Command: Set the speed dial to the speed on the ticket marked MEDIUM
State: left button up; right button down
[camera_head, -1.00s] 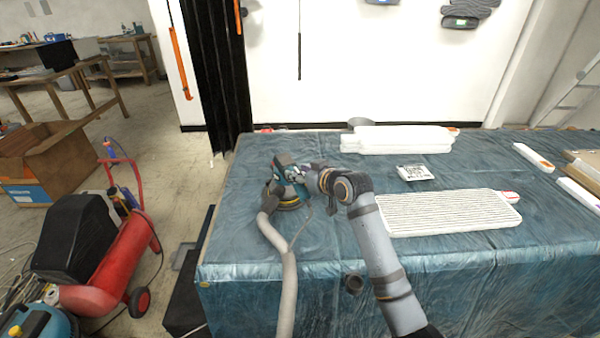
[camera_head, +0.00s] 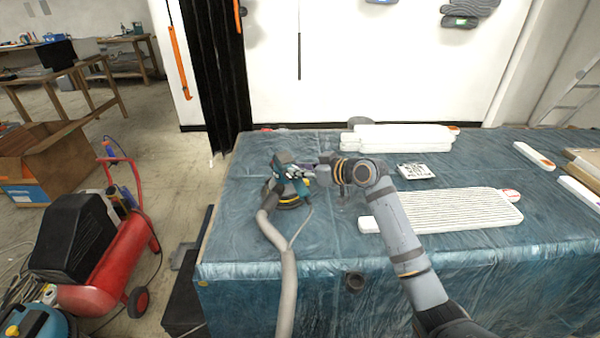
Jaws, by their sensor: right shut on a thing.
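A teal and black sander (camera_head: 290,184) with a yellow-ringed base and a grey hose stands on the plastic-covered table (camera_head: 330,244). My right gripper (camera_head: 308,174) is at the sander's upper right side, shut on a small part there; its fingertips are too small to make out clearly. I cannot make out the speed dial or its marks. A white card with dark print (camera_head: 415,171) lies on the table to the right; its text is unreadable, so I cannot tell whether it is the MEDIUM ticket. My left gripper is not in view.
A ribbed white panel (camera_head: 450,209) lies at the right, partly behind my right arm. Stacked white pieces (camera_head: 400,138) lie at the back. A grey hose (camera_head: 287,290) hangs over the front edge. A red compressor (camera_head: 108,262) stands on the floor at the left.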

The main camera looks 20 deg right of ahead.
jog(key=n+y, duration=0.1)
jog(key=n+g+y+b, duration=0.1)
jog(key=n+g+b, duration=0.1)
jog(key=shift+w+d+f+y, duration=0.2)
jog(key=shift+d+y, duration=0.05)
jog(key=shift+y, duration=0.15)
jog(key=n+g+y+b, duration=0.1)
jog(key=n, duration=0.1)
jog(key=n+g+y+b, duration=0.1)
jog(key=g+b, duration=0.1)
jog(key=shift+w+r+n+g+y, duration=0.1)
jog(key=shift+w+n+g+y, duration=0.1)
jog(key=shift+n+g+y, duration=0.15)
jog(key=shift+n+g+b, duration=0.35)
jog(key=shift+b, duration=0.05)
pick_arm(q)
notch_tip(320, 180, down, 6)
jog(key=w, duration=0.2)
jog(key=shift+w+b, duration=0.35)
jog(key=shift+b, duration=0.05)
pick_arm(e)
jog(key=shift+d+r+n+g+y, duration=0.1)
jog(key=shift+n+g+y, duration=0.15)
jog(key=shift+n+g, duration=0.6)
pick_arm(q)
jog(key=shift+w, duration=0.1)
